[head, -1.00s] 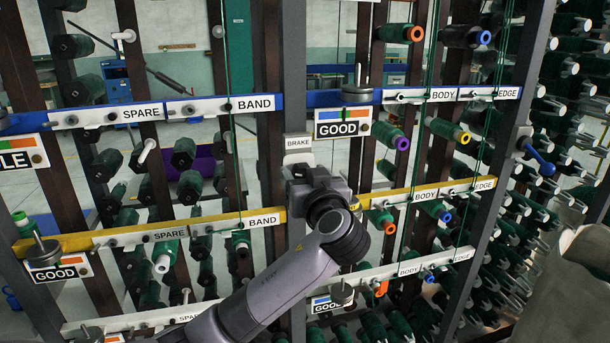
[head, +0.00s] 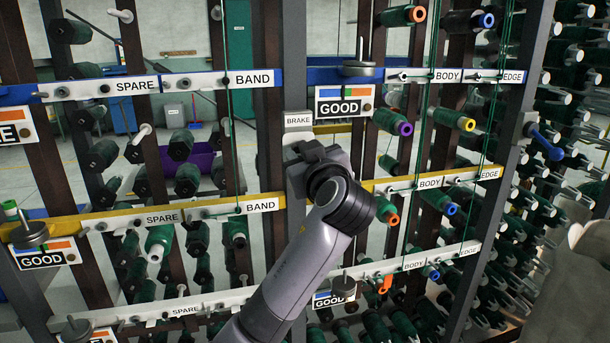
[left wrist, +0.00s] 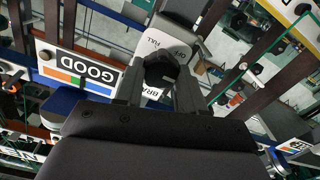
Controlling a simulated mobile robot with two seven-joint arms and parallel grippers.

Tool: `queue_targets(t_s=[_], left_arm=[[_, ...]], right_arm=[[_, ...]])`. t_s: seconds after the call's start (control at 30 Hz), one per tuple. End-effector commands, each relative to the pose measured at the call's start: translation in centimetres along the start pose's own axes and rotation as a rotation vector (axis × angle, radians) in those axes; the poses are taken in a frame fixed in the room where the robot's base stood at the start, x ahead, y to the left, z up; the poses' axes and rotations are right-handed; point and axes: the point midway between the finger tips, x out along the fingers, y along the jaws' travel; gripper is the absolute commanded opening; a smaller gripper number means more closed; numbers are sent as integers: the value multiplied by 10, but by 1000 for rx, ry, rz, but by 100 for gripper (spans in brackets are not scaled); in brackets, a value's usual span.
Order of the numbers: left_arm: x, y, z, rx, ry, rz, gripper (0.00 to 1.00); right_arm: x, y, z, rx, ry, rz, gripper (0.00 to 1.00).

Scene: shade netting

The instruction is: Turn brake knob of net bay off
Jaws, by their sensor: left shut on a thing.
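The brake knob (left wrist: 162,68) is a dark knob on a pale plate marked BRAKE, with FULL and OFF lettering, in the left wrist view. In the head view the BRAKE plate (head: 298,120) is on the grey middle post, and my gripper hides most or all of the knob below it. My left gripper (left wrist: 160,82) is shut on the knob, one finger on each side of it. In the head view the left gripper (head: 308,155) is up against the post. I cannot read the knob's setting clearly. My right gripper is not in view.
Blue, yellow and white rails with SPARE, BAND, BODY and EDGE labels cross the rack. A GOOD sign (head: 343,101) hangs just right of the post. A blue-handled lever (head: 545,142) is on the right post. Green spools with coloured ends stick out around my arm.

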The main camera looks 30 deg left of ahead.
Motion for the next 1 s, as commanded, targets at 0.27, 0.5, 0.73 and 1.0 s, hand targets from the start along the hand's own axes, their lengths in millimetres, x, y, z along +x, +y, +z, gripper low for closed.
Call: queue_targets(t_s=[0.27, 0.5, 0.73, 1.0], left_arm=[[-1, -2, 9, -267, -4, -1, 9], [-1, -2, 7, -481, -5, -1, 9], [0, -2, 6, -643, -5, -2, 9], [0, -2, 4, -757, -5, -3, 9]], right_arm=[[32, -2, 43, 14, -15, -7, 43], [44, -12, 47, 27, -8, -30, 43], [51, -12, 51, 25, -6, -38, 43], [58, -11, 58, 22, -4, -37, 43]])
